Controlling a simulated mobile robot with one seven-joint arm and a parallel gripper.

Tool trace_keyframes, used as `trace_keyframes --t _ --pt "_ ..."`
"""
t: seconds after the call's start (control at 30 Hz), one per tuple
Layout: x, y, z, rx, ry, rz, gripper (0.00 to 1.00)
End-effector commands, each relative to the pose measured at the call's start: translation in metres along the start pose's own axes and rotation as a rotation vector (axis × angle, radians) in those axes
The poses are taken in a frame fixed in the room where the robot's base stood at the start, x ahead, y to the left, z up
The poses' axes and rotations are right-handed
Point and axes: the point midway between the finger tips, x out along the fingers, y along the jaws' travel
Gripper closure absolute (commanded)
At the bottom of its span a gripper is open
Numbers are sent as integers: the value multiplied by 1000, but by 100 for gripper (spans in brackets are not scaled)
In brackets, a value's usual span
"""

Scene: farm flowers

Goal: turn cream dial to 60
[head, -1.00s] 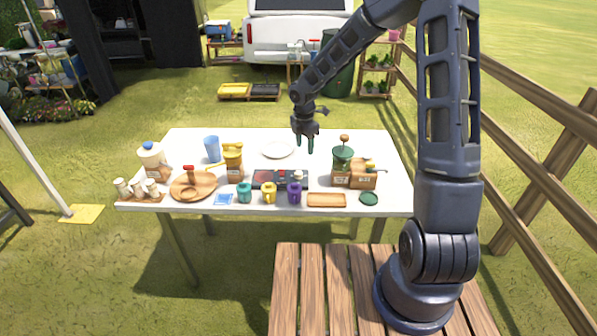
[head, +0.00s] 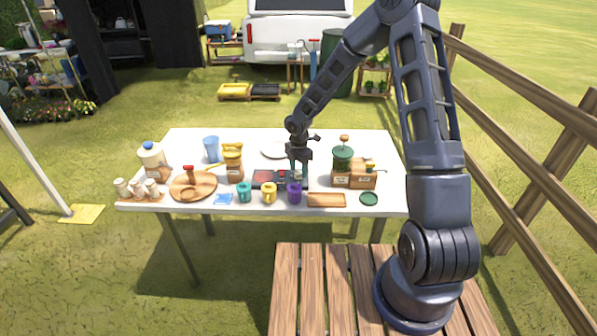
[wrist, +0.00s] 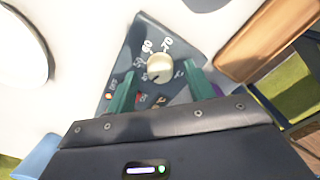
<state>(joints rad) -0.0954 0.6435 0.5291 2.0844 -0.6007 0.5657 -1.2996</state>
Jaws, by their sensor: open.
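The cream dial (wrist: 159,67) is a round pale knob on a dark panel (wrist: 140,38) with white numbers around it, in the wrist view. A 60 and a 70 show at its upper side; the other marks are small or partly hidden. My gripper (wrist: 158,80) is open, with its two green fingers on either side of the dial. I cannot tell whether they touch it. In the head view my gripper (head: 298,172) is over the right end of the dark panel (head: 265,180) on the white table, and it mostly hides the dial.
Teal (head: 244,192), yellow (head: 269,193) and purple (head: 294,193) mugs stand in front of the panel. A white plate (head: 272,150) lies behind.

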Motion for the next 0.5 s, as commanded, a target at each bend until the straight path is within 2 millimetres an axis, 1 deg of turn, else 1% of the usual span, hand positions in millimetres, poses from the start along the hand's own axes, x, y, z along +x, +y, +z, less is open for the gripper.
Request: trace_keyframes --t 0.03,0.17,0.47,0.5 --pt "4 0 -1 -1 1 0 47" --pt "11 0 0 1 0 -1 47" --pt "12 0 0 1 0 0 47" --pt "12 0 0 1 0 0 55"
